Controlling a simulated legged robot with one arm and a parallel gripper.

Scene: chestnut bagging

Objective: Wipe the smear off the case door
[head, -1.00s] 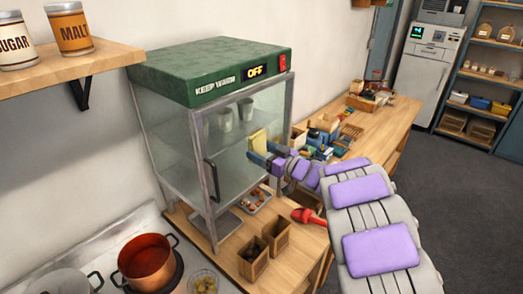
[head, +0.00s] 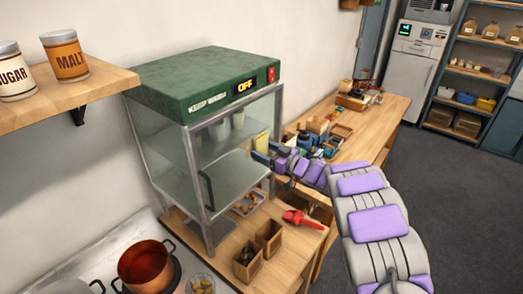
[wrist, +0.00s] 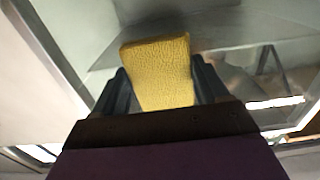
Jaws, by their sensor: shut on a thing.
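The warming case (head: 205,140) has a green top reading "KEEP WARM" and "OFF", with glass sides and a dark door handle (head: 208,190). Its glass door (head: 232,180) faces my arm. My gripper (head: 262,158) is shut on a yellow sponge (head: 260,143) at the right part of the door. In the wrist view the sponge (wrist: 160,70) sits between the two dark fingers, with glass behind it. I cannot tell whether the sponge touches the glass. I cannot make out a smear; it may be hidden or too faint.
A copper pot (head: 146,268) is on the stove at the lower left. A shelf with jars (head: 70,85) juts out at the upper left.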

